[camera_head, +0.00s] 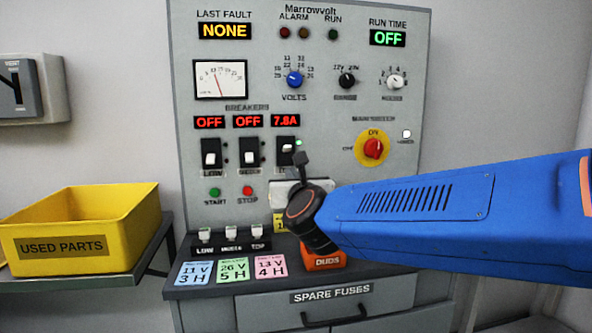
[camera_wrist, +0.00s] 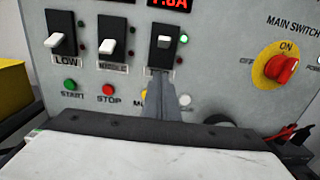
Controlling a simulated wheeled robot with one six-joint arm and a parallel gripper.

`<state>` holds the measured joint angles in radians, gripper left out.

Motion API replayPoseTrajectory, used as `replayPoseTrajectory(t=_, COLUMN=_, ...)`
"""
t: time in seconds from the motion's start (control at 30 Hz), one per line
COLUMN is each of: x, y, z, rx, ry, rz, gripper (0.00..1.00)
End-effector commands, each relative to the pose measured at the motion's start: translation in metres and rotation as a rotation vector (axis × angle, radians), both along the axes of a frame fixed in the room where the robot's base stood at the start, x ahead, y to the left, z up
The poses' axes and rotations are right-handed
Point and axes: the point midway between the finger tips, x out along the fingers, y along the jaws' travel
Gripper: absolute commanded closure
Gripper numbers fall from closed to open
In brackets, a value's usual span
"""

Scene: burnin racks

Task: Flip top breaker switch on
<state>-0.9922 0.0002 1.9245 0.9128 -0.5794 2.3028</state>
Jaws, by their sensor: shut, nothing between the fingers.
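The top breaker (camera_head: 285,147) is the rightmost of three black switches on the grey panel. In the wrist view its white lever (camera_wrist: 165,40) sits higher in its housing than the other two levers. A green lamp (camera_wrist: 184,38) glows beside it, and its display (camera_head: 285,121) reads 7.8A. My gripper (camera_head: 300,158) is shut and empty. Its fingertips (camera_wrist: 160,78) are just below the top breaker's lever and hide most of its label; I cannot tell whether they touch the housing.
The low breaker (camera_wrist: 59,32) and middle breaker (camera_wrist: 108,37) have levers down; their displays read OFF. The red main switch (camera_head: 373,149) is to the right. Fuses (camera_head: 231,239) stand on the ledge below. A yellow used-parts bin (camera_head: 130,226) is at left.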

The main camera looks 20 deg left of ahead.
Motion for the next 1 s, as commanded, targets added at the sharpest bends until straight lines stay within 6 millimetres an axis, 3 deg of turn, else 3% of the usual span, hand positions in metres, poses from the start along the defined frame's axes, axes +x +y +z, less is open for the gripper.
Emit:
replayPoseTrajectory(t=0.5, x=-0.046, y=-0.028, z=0.061, rx=0.005, ry=-0.001, rz=0.001, gripper=1.00)
replayPoseTrajectory(t=1.0, x=-0.053, y=-0.032, z=0.069, rx=0.002, ry=-0.001, rz=0.001, gripper=1.00)
